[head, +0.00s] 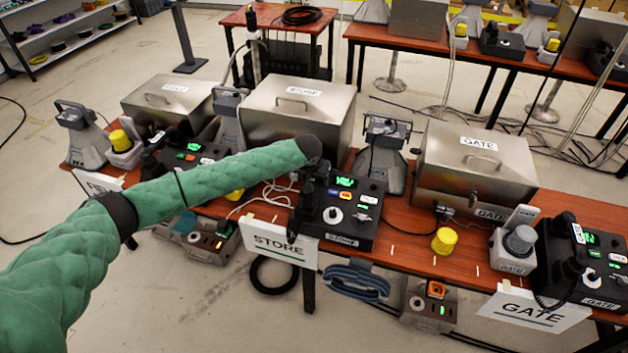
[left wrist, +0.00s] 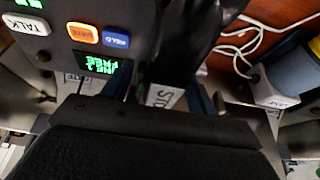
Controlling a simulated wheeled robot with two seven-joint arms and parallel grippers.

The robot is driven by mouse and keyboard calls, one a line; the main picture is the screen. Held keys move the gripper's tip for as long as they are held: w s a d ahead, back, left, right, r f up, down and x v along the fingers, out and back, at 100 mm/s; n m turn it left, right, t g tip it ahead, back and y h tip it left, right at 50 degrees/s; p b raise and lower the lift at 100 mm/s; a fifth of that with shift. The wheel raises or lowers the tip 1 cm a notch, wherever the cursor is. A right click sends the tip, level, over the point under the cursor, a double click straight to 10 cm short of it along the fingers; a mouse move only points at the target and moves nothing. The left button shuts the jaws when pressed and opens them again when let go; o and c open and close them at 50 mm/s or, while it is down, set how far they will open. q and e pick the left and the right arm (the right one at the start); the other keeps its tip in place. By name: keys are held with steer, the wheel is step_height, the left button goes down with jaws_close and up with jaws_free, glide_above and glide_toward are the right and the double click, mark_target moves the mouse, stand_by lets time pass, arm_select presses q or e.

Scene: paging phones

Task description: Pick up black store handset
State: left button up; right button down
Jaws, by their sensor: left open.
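The store console (head: 350,222) is a black box with a lit green display, coloured buttons and a STORE label, on the red-brown table. The black store handset (head: 304,212) is at its left side, partly hidden by my arm and hard to separate from the dark gripper. In the left wrist view the handset (left wrist: 186,38) is a dark upright shape beside the console's buttons, with a white label (left wrist: 163,97) at its end. My left gripper (head: 314,178) is open, right at the handset; whether it touches cannot be told. My right gripper is not in view.
The steel STORE box (head: 298,112) stands behind the console. A grey device (head: 384,150) stands to its right, then the GATE box (head: 475,165). White cables (left wrist: 238,42) lie left of the console. A STORE sign (head: 278,244) hangs in front.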

arm_select(q)
steer(key=shift+f, duration=0.2)
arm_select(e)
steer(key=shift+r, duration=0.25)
arm_select(q)
steer(key=c, duration=1.2)
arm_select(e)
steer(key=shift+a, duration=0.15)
arm_select(q)
steer(key=shift+r, duration=0.15)
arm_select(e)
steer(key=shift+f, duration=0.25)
